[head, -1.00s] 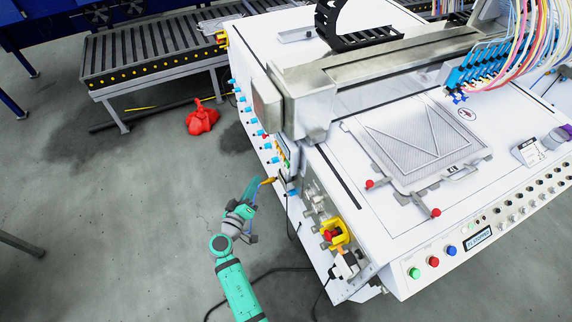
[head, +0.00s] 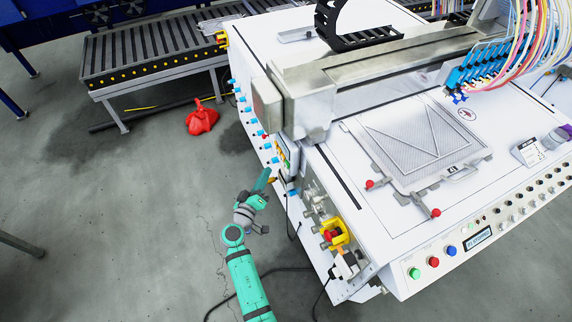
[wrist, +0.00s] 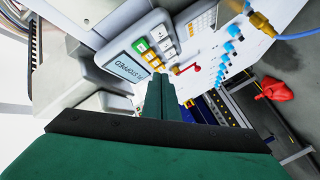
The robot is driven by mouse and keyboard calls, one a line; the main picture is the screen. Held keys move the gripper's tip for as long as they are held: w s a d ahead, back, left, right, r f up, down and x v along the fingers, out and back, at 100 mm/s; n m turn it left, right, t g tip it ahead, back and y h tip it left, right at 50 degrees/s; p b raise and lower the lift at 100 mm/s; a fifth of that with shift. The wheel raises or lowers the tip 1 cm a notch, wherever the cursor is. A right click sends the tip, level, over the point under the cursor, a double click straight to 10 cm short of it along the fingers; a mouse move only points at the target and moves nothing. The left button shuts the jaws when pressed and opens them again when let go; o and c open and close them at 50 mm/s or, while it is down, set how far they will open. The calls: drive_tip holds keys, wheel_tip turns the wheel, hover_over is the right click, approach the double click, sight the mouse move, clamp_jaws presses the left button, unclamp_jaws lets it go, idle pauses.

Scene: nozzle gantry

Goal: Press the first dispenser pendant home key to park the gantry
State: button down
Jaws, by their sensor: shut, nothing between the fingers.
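A grey pendant (wrist: 122,70) with a small display and several green, white and yellow keys (wrist: 150,52) is on the machine's side face in the wrist view. In the head view it shows edge-on (head: 284,152). Which key is the home key I cannot read. My gripper (wrist: 159,80) is shut and empty, its green fingers pointing at the lower end of the key block. The fingertips overlap the bottom keys in view; whether they touch I cannot tell. In the head view my gripper (head: 266,176) is beside the machine's left side, just below the pendant.
A second grey keypad (wrist: 200,20) sits beside the pendant, with a red lever (wrist: 186,69) and blue fittings (wrist: 228,46) near it. A yellow-framed red button (head: 336,235) is on the machine's near side. A red bundle (head: 201,118) lies on the floor; floor left of my arm is clear.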

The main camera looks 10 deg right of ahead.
sight(287, 164)
drive_tip(key=shift+w+d, duration=0.3)
drive_tip(key=shift+d, duration=0.7)
drive_tip(key=shift+w+d, duration=0.3)
drive_tip(key=shift+d, duration=0.65)
drive_tip(key=shift+d, duration=0.1)
idle(0.5)
drive_tip(key=shift+w+d, duration=0.15)
drive_tip(key=shift+d, duration=0.15)
